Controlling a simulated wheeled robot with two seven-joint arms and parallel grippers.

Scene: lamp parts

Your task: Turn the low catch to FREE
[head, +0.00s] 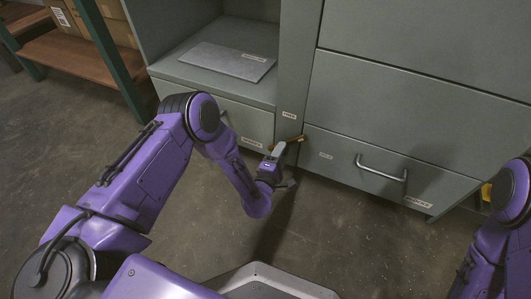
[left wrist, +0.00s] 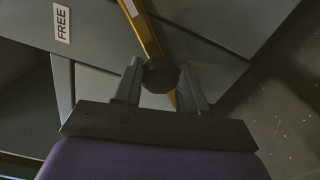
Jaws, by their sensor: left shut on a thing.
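The low catch is a yellow bar (head: 297,138) on the cabinet front, at the post between the left drawer and the right drawers. In the left wrist view the bar (left wrist: 149,35) runs from the top edge down to a dark round knob (left wrist: 161,77). My left gripper (head: 281,149) is shut on this knob, one finger on each side. A FREE label (head: 289,115) is on the post above the bar; it also shows in the left wrist view (left wrist: 62,22). A HOLD label (head: 326,155) is right of the bar. My right gripper is out of view.
The low right drawer (head: 340,180) has a metal handle (head: 381,169). A grey slab (head: 226,62) lies on the open shelf above the left drawer (head: 240,121). A rack with boxes (head: 100,15) stands at far left. Floor before the cabinet is clear.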

